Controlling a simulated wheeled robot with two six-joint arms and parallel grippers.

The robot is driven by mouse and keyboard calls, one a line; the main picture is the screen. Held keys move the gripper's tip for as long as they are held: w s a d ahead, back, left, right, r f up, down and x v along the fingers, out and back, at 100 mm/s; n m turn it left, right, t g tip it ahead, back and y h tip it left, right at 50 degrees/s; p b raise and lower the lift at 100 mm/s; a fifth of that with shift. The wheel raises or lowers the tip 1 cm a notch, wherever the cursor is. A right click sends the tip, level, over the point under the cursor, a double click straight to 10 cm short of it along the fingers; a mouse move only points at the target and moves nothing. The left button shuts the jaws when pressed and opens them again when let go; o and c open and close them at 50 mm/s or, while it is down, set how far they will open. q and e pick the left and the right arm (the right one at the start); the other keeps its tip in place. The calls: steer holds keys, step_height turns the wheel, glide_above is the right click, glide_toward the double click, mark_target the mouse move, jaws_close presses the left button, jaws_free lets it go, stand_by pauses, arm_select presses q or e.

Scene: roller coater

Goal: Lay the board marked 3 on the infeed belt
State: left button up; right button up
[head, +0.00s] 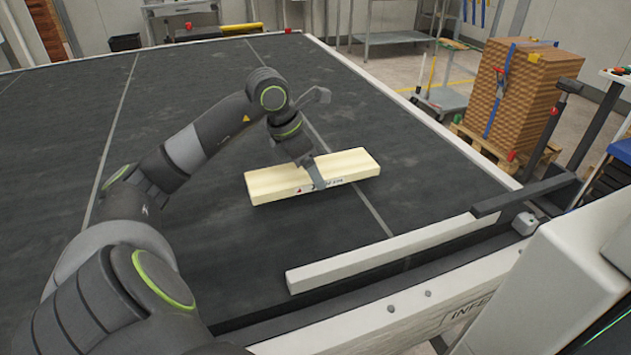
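The other finger is hidden, so I cannot tell whether the gripper is shut on the board. I cannot tell whether the board rests fully on the belt. My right gripper is out of view.
A long white guide bar (390,250) runs along the belt's near right edge, above a frame with lettering starting "INFE" (472,311). A dark bar (525,193) juts in at right. A strapped brown stack (525,95) stands on a pallet beyond. The belt's far side is clear.

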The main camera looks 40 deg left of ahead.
mark_target(310, 196)
arm_select(q)
step_height(310, 196, down, 2)
steer(key=shift+s+d+f, duration=0.1)
steer(key=shift+d+f, duration=0.05)
step_height(310, 196, down, 2)
steer(key=shift+f+p, duration=0.1)
steer(key=shift+p, duration=0.2)
steer(key=shift+f, duration=0.25)
steer(key=o, duration=1.2)
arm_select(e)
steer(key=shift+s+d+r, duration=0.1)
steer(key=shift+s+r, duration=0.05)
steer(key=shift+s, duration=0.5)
